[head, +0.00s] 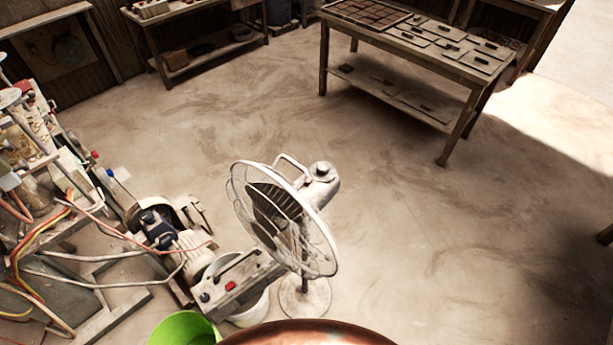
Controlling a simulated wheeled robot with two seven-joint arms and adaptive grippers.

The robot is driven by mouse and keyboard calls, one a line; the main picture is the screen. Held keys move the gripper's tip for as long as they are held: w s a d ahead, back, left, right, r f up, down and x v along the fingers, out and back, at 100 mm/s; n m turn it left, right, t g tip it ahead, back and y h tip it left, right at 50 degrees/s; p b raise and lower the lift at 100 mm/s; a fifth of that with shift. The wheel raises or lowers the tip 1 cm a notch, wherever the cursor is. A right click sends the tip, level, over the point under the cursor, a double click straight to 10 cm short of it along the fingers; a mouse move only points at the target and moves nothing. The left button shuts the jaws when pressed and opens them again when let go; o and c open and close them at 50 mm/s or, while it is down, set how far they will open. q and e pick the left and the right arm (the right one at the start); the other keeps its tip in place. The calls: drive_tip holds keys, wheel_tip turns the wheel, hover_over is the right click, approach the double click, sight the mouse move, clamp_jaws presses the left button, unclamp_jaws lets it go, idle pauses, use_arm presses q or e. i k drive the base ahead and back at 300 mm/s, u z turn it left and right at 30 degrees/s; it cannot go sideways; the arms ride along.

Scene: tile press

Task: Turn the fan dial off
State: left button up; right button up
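A white standing fan (285,215) with a round wire cage stands on the floor at the centre of the head view. Its cage faces left and its motor housing (322,183) points up and right. A round knob-like part (320,169) sits on top of the housing; it is too small to tell whether it is the dial or how it is set. The fan's round base (304,296) rests on the floor. Neither of my grippers is in view.
Machinery with loose cables (60,230) fills the left. A motor box with a red button (235,285), a green bucket (184,329) and a copper-coloured rounded surface (308,333) are close by. A wooden table (455,70) stands at the back right. The floor right of the fan is clear.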

sight(323, 167)
drive_tip(key=k, duration=0.5)
drive_tip(key=z, duration=1.15)
drive_tip(key=i, duration=0.85)
drive_tip(key=u, duration=2.5)
